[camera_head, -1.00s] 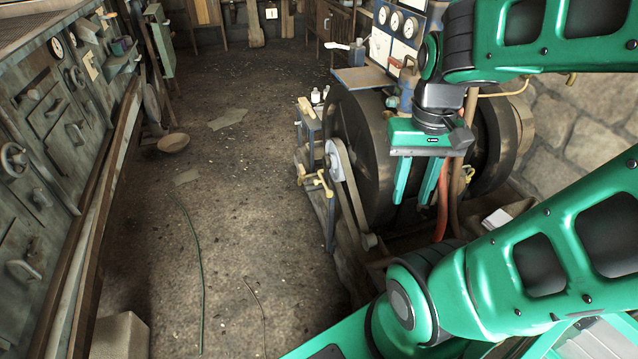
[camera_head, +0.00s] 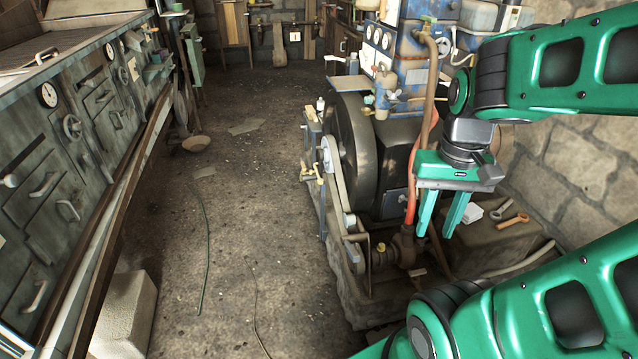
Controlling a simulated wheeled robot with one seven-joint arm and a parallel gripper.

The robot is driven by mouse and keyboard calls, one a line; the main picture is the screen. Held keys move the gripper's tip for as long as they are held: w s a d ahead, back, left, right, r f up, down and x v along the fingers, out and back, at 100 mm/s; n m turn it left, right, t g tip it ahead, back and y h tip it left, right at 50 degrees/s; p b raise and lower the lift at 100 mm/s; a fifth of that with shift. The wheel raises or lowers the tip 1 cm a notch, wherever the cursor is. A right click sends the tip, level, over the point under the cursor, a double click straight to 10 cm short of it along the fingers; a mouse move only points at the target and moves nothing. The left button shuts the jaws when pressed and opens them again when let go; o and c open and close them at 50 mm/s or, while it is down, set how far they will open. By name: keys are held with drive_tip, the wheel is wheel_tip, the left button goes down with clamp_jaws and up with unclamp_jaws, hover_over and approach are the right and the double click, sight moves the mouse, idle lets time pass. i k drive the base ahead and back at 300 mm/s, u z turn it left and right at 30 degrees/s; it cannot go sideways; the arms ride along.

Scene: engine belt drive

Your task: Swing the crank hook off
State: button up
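The engine (camera_head: 405,150) stands right of centre on a stone base, with a large dark flywheel (camera_head: 352,150) on its left side. A belt (camera_head: 340,185) runs down from an upper pulley to lower wheels. A small brass-coloured handle (camera_head: 317,174) sits at the left of the upper pulley; it may be the crank hook, but it is too small to tell. My gripper (camera_head: 437,226) hangs at the engine's right front, fingers pointing down and apart, with nothing between them. It appears apart from the belt and the brass handle.
A red hose (camera_head: 411,185) and brown pipe (camera_head: 428,85) rise just left of my gripper. An orange tool (camera_head: 513,220) lies on a stone block (camera_head: 490,245). A cabinet bench (camera_head: 60,165) lines the left; open floor (camera_head: 240,240) lies between.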

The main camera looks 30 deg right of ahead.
sight(320, 181)
drive_tip(key=u, duration=0.7)
drive_tip(key=i, duration=1.75)
drive_tip(key=z, duration=0.7)
